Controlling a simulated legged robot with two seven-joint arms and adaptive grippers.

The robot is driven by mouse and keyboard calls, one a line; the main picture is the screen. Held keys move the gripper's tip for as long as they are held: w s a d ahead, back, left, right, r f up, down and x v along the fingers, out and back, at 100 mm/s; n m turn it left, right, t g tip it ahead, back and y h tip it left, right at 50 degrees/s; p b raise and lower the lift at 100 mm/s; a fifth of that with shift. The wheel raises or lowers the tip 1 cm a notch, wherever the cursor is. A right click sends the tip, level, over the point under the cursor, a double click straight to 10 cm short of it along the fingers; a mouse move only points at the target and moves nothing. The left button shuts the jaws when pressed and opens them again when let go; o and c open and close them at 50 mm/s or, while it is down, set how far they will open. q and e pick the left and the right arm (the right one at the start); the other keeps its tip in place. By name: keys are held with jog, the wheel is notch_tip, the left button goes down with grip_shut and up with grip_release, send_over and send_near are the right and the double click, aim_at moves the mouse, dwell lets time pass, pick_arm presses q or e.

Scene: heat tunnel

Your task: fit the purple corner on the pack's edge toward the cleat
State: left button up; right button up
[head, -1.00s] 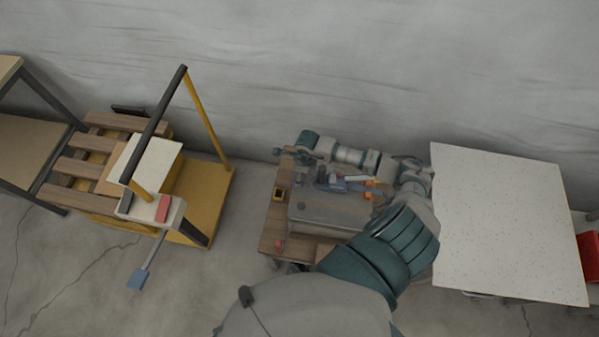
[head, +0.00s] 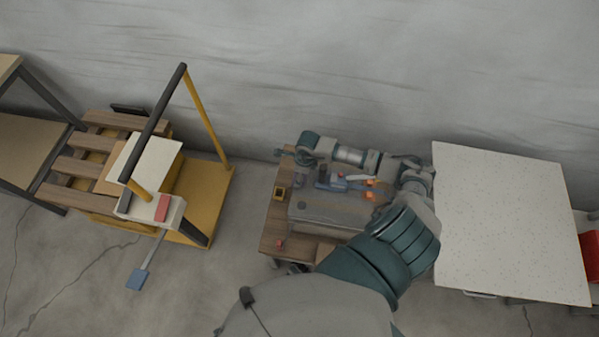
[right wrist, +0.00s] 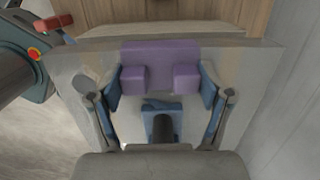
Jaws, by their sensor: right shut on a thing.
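The purple corner (right wrist: 160,52) is in the right wrist view, a flat bar with two square blocks toward me. My right gripper (right wrist: 160,84) has blue fingertips against the outer sides of the blocks and is shut on the corner. The corner lies across the top edge of the pale grey pack (right wrist: 260,62) in that view; whether it is seated or just above it I cannot tell. In the head view the grey pack (head: 325,212) is on the wooden bench (head: 272,238). I cannot identify the cleat. My left gripper is out of sight.
A blue part with a dark rod (right wrist: 160,122) is below the corner in the wrist view. Orange pieces (head: 370,190) are at the pack's right. A speckled white table (head: 510,220) stands right, a yellow-framed cart (head: 205,195) left. A wall is behind the bench.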

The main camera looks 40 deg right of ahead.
jog(key=shift+f+b, duration=0.6)
jog(key=shift+f, duration=0.35)
jog(key=o, duration=1.1)
jog(key=shift+r, duration=0.1)
jog(key=r, duration=0.8)
jog(key=s+d+r, duration=0.1)
jog(key=r, duration=0.2)
jog(key=shift+r, duration=0.4)
notch_tip(320, 180, up, 7)
jog(key=p, duration=0.4)
